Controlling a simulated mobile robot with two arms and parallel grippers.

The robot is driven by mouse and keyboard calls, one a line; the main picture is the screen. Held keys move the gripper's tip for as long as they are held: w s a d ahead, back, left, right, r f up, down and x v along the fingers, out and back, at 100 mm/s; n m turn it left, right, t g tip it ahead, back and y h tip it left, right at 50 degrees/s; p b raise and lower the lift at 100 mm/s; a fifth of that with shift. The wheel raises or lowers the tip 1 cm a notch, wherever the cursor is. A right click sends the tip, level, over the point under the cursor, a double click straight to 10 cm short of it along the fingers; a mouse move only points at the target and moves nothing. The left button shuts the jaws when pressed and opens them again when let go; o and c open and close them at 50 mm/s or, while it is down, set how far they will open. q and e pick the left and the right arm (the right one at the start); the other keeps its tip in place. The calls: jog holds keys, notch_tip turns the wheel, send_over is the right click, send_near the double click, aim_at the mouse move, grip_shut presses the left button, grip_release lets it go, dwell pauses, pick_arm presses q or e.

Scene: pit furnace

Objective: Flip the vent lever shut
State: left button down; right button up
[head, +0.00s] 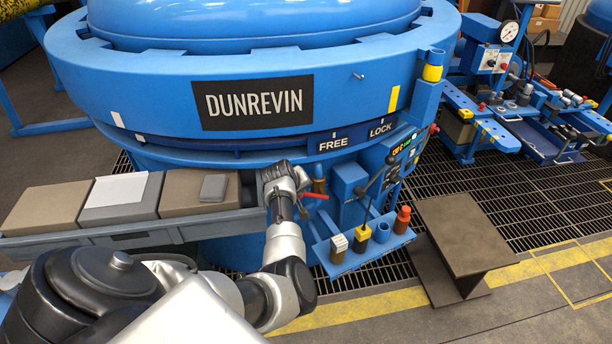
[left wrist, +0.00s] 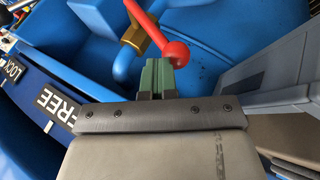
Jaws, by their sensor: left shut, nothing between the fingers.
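The red vent lever (left wrist: 147,25) with a round red ball knob (left wrist: 177,53) sits on a brass valve body (left wrist: 134,34) on a blue pipe in the left wrist view. In the head view the red lever (head: 317,196) shows small on the furnace front, just right of my left gripper (head: 302,182). My left gripper's green fingers (left wrist: 156,77) are shut and empty. Their tips are right at the ball knob in the picture; I cannot tell whether they touch it. My right gripper is not in view.
The blue furnace (head: 380,70) bears a FREE/LOCK plate (head: 351,136). A black-knobbed lever (head: 372,190) stands to the right, above a small blue shelf (head: 345,262) with several containers. A grey bench with pads (head: 133,195) lies left. A brown steel stand (head: 466,235) is at right.

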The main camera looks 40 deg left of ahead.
pick_arm(q)
notch_tip(320, 180, down, 6)
jog(key=s+a, duration=0.1)
jog(key=s, duration=0.1)
jog(key=shift+s+a, duration=0.35)
dwell(0.5)
jog(key=s+r+p, duration=0.2)
jog(key=s, duration=0.1)
jog(key=s+r+p, duration=0.1)
jog(key=s+r, duration=0.2)
jog(key=s+r+p, duration=0.2)
jog(key=s+r, duration=0.1)
jog(key=shift+s+a+p, duration=0.25)
jog(key=shift+s+p, duration=0.1)
jog(key=shift+s, duration=0.05)
dwell(0.4)
